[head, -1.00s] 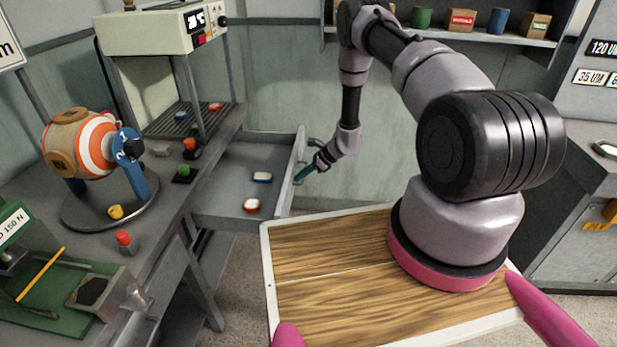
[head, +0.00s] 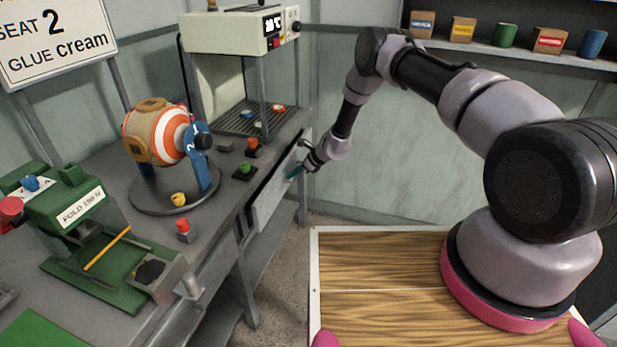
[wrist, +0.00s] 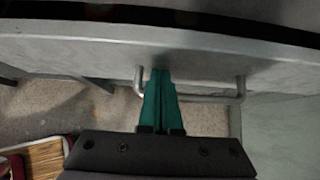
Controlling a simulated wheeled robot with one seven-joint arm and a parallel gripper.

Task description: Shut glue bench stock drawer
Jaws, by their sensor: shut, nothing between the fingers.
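The grey stock drawer (head: 270,199) is in the glue bench (head: 215,235), its front close to the bench edge. In the head view a narrow dark gap shows along its top, and its inside is hidden. In the wrist view the drawer front (wrist: 90,50) runs across the upper part, with a dark strip behind its top edge. A bar handle (wrist: 215,97) sticks out from it. My gripper (head: 293,174) is shut and empty at the drawer front. Its teal fingertips (wrist: 160,75) are together, beside the left post of the handle, and reach the front or nearly so.
On the bench stand a striped ball in a blue stand (head: 165,130), a green fold press (head: 70,205), a lamp-lit rack (head: 245,120) and small buttons. A wall shelf (head: 510,55) holds boxes and cans. Floor between bench and my base is clear.

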